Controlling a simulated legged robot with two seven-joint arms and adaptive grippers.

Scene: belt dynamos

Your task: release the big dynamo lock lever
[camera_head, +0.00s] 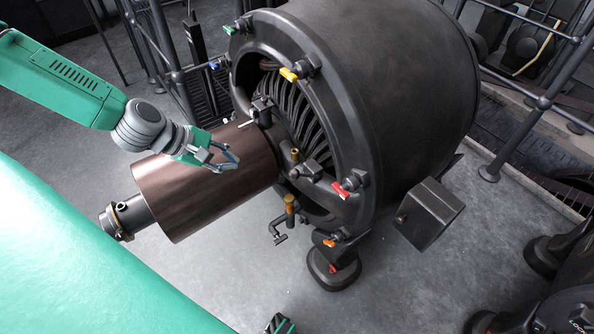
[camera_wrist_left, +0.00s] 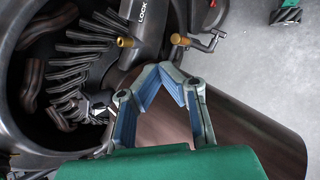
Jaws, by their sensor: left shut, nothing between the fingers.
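The big dynamo (camera_head: 385,90) is a large dark drum with an open face of black windings. A dark part marked LOCK (camera_wrist_left: 143,14) shows at the top of the left wrist view. Near it are a brass knob (camera_wrist_left: 125,42) and a brass-collared crank handle (camera_wrist_left: 205,43); the head view also shows the brass knob (camera_head: 295,155) and the crank handle (camera_head: 280,232). I cannot tell which of these is the lock lever. My left gripper (camera_head: 233,158) is shut and empty above the brown shaft cylinder (camera_head: 190,195), apart from knob and handle; its fingertips meet in the wrist view (camera_wrist_left: 160,70).
Coloured tabs, among them a yellow tab (camera_head: 289,75) and a red tab (camera_head: 340,190), ring the dynamo's rim. A dark box (camera_head: 430,213) juts out at right. Railings (camera_head: 520,125) stand behind. The grey floor (camera_head: 230,275) below the shaft is mostly clear.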

